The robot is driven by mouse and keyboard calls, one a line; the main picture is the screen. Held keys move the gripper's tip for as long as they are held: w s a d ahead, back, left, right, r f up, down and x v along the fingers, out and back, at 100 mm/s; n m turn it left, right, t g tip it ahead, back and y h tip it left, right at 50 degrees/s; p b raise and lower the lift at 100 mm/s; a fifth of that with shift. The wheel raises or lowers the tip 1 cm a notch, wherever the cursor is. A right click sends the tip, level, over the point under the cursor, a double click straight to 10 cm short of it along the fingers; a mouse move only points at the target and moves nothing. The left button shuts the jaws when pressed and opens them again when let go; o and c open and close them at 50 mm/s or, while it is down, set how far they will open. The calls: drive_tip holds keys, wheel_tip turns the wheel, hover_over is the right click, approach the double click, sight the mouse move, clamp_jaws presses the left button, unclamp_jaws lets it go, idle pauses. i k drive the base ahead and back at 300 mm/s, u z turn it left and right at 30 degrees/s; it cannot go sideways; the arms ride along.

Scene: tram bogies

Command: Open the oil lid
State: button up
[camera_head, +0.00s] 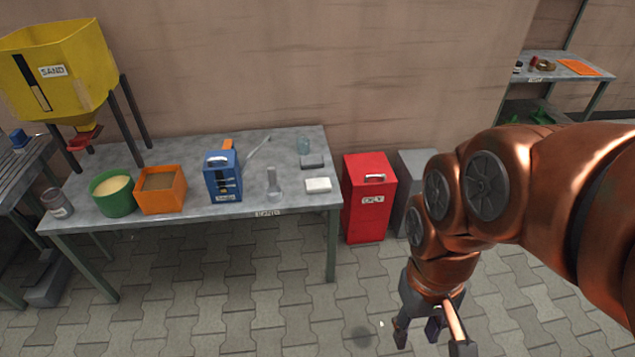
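A red bin (365,218) stands on the paving right of the long table; its white label seems to read "OILY". Its red lid (368,163) is shut, with a pale metal handle (375,178) near the front edge. No other oil lid is plain to see. My gripper (432,340) hangs at the lower right, pointing down. Its fingers are spread and nothing shows between them. It is apart from the bin, lower and to the right in the picture. The fingertips lie close to the bottom edge of the view.
A grey box (413,165) stands right of the red bin, partly behind my arm. The grey table (105,212) holds a green tub (113,205), an orange box (161,206), a blue container (222,186) and small items. Paving in front is clear.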

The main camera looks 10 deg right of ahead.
sight(364, 169)
drive_tip(key=z, duration=0.1)
drive_tip(key=i, duration=1.35)
drive_tip(key=u, duration=0.25)
